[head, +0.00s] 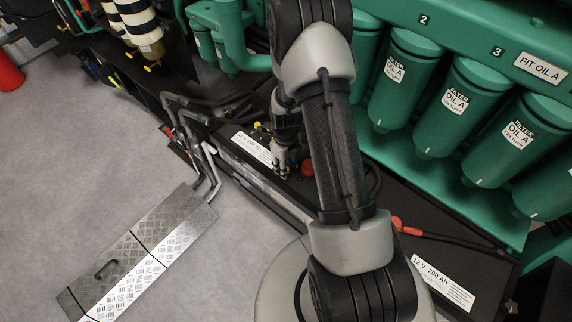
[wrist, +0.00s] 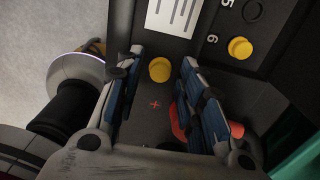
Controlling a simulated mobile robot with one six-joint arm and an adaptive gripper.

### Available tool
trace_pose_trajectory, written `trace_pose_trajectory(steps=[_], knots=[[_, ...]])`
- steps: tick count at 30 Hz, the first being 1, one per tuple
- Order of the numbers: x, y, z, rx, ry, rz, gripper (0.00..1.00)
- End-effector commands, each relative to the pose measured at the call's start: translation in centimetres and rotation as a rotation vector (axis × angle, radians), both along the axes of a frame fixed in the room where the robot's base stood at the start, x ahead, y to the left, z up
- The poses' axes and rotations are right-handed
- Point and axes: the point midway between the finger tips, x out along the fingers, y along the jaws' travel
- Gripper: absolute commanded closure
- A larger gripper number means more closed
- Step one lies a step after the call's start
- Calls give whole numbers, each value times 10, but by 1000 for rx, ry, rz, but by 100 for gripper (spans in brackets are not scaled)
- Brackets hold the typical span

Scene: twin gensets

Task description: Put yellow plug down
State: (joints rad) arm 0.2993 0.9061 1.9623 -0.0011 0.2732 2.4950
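In the wrist view, a round yellow plug (wrist: 160,69) sits on the dark battery top (wrist: 150,125), near a red plus mark. My gripper (wrist: 162,60) is open, with one blue-padded finger on each side of this plug. Gaps show between the plug and both fingers. A second yellow plug (wrist: 240,47) sits at the position marked 6. The round hole (wrist: 253,10) by the mark 5 shows dark, without a yellow cap. In the head view, my gripper (head: 283,168) is low over the battery, and its fingertips are too small to judge.
A red terminal cover (wrist: 180,122) is close to the right finger; it also shows in the head view (head: 307,168). Green filters (head: 455,105) stand at the right. Bent pipes (head: 185,115) and a checker-plate cover (head: 140,255) are at the left.

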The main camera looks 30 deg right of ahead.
Motion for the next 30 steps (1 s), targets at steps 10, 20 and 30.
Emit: trace_pose_trajectory(steps=[10, 20, 30], knots=[[1, 0, 69, -1, -5, 0, 65], [0, 0, 117, -1, -1, 0, 65], [-3, 28, 227, -46, -83, 541, 65]])
